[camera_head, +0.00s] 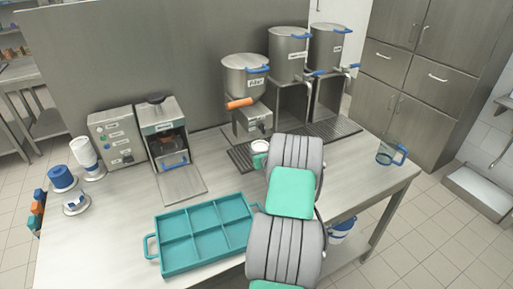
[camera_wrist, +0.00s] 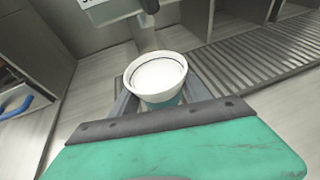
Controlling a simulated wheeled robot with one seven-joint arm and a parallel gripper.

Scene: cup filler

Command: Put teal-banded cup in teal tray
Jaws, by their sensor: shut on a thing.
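The teal-banded cup (camera_head: 260,148) is white with a teal band and stands upright close to the tap of the left dispenser. In the wrist view the cup (camera_wrist: 157,74) sits between the fingers of my gripper (camera_wrist: 158,94), which is shut on it. A pale surface shows inside its rim; I cannot tell if it is the bottom or contents. My arm hides most of the gripper in the head view. The teal tray (camera_head: 203,235) lies at the front of the table, left of my arm.
The left dispenser (camera_head: 246,78) has an orange handle; two steel dispensers (camera_head: 289,55) stand behind it. A machine with an open front flap (camera_head: 180,185) is behind the tray. Stacked cups and lids (camera_head: 75,203) are at left. A clear jug (camera_head: 388,153) stands near the right edge.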

